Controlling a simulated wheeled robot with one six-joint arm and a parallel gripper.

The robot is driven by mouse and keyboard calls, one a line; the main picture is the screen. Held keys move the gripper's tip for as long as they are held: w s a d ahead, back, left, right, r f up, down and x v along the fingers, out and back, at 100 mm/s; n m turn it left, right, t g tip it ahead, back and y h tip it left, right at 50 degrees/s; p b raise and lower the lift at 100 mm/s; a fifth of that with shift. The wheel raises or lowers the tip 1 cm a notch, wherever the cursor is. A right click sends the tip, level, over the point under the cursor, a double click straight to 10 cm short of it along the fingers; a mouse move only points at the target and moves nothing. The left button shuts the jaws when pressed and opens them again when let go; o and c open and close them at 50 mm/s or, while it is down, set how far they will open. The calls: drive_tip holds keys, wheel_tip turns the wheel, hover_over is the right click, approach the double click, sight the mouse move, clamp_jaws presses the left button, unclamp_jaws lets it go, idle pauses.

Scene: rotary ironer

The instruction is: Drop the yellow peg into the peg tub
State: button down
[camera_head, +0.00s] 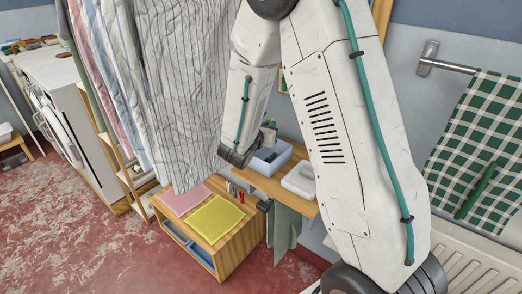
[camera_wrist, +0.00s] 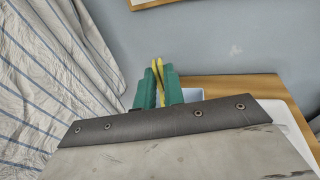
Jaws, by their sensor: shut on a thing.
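In the wrist view my gripper (camera_wrist: 158,72) has two green fingers shut on the yellow peg (camera_wrist: 157,70), which stands up thin between them. The peg's lower part is hidden by the fingers and the dark edge of my wrist. A light blue open tub (camera_head: 280,157), which looks like the peg tub, sits on a wooden shelf in the head view. A pale part of it seems to show just behind the right finger in the wrist view (camera_wrist: 190,94). In the head view my arm hides much of the gripper, and I cannot tell the peg's height over the tub.
A white object (camera_head: 298,181) lies on the wooden shelf (camera_head: 263,184) right of the tub. Striped shirts (camera_head: 180,90) hang close on the left. Below is a wooden cabinet (camera_head: 232,246) with pink and yellow cloths (camera_head: 214,219). A checked green towel (camera_head: 480,130) hangs at right.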

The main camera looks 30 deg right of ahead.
drive_tip(key=shift+g, duration=0.4)
drive_tip(key=shift+w+d+f, duration=0.1)
drive_tip(key=shift+d+f, duration=0.15)
drive_tip(key=shift+f, duration=1.25)
drive_tip(key=shift+w+d+f, duration=0.1)
drive_tip(key=shift+d+f, duration=0.1)
drive_tip(key=shift+f, duration=1.25)
drive_tip(key=c, duration=1.4)
unclamp_jaws()
drive_tip(key=v, duration=0.8)
drive_tip(key=shift+f+m, duration=0.2)
drive_tip(key=shift+m, duration=0.1)
